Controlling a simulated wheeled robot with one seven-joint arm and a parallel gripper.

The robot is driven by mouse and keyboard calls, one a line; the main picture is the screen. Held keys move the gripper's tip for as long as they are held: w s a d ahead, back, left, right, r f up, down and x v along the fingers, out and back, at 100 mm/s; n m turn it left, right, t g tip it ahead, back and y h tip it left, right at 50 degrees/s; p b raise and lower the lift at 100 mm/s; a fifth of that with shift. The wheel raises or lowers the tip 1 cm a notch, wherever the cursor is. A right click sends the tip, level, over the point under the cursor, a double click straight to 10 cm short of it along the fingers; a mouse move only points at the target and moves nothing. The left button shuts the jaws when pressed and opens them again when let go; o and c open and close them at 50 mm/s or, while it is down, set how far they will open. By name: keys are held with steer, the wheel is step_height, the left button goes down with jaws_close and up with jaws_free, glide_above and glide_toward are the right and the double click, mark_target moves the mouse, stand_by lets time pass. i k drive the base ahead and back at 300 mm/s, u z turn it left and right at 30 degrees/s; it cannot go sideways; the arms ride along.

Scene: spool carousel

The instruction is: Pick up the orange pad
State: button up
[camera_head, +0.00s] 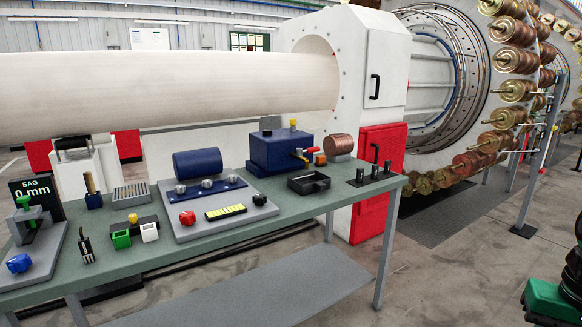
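A small orange block (320,159), which looks like the orange pad, shows on the green workbench (340,193). It is between the dark blue box (275,152) and the copper spool (338,145). An orange-red lever end (310,151) juts from the blue box's right side, close by the block. They are too small to tell whether they touch.
A black open tray (309,182) stands in front of the block, and black posts (374,172) stand to its right. A grey plate with a blue cylinder (197,162) is at left. The bench's front right strip is clear.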

mark_target(321, 161)
steer(key=u, duration=0.1)
steer(key=i, duration=1)
steer(key=z, duration=0.05)
